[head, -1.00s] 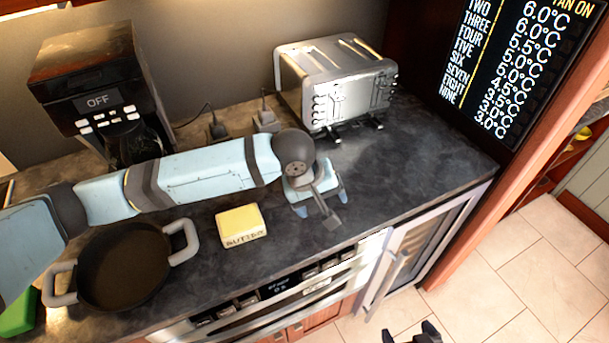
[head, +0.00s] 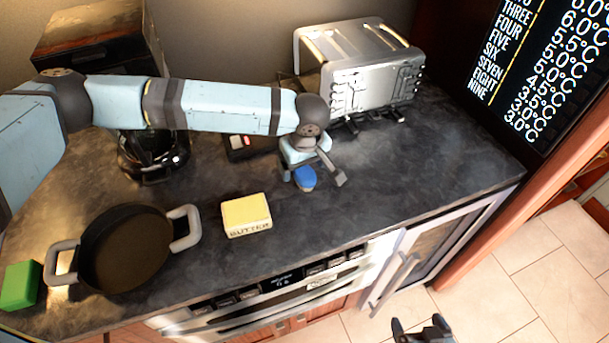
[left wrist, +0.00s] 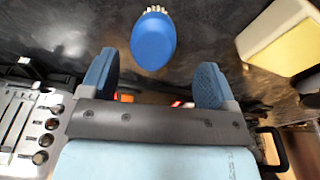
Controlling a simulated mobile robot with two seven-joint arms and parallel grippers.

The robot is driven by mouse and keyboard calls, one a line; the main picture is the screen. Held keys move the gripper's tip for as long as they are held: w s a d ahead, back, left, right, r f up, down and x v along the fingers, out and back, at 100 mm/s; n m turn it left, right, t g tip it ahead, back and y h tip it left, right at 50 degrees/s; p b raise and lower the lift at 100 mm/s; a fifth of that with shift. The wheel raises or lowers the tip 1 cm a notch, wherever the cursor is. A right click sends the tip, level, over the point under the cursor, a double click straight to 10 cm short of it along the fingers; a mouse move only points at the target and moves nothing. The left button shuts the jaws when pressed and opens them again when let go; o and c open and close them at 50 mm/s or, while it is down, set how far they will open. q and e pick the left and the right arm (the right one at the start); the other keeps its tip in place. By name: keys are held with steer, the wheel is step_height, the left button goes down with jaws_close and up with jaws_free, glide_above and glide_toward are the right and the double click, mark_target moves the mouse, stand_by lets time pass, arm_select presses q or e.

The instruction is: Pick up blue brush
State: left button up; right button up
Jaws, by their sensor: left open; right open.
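The blue brush (head: 304,178) lies on the dark counter, just below my left gripper in the head view. In the left wrist view the brush (left wrist: 153,42) shows a rounded blue body with pale bristles at its far end. My left gripper (head: 315,181) is open and empty. In the left wrist view its two blue-padded fingers (left wrist: 154,80) are spread, with the brush beyond them and between their lines. I see no contact with the brush. My right gripper (head: 422,328) is open and empty, low at the bottom edge over the floor, away from the counter.
A butter block (head: 246,215) lies left of the brush, with a dark pan (head: 125,250) and a green block (head: 20,286) further left. A silver toaster (head: 360,75) stands behind. A coffee machine (head: 95,35) is at back left. The counter right of the brush is clear.

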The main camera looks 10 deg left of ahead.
mark_target(305, 172)
arm_select(q)
steer(key=f, duration=0.2)
steer(key=w+f, duration=0.1)
steer(key=f, duration=0.2)
steer(key=shift+f+p, duration=0.3)
steer(key=shift+c, duration=0.3)
steer(key=c, duration=1)
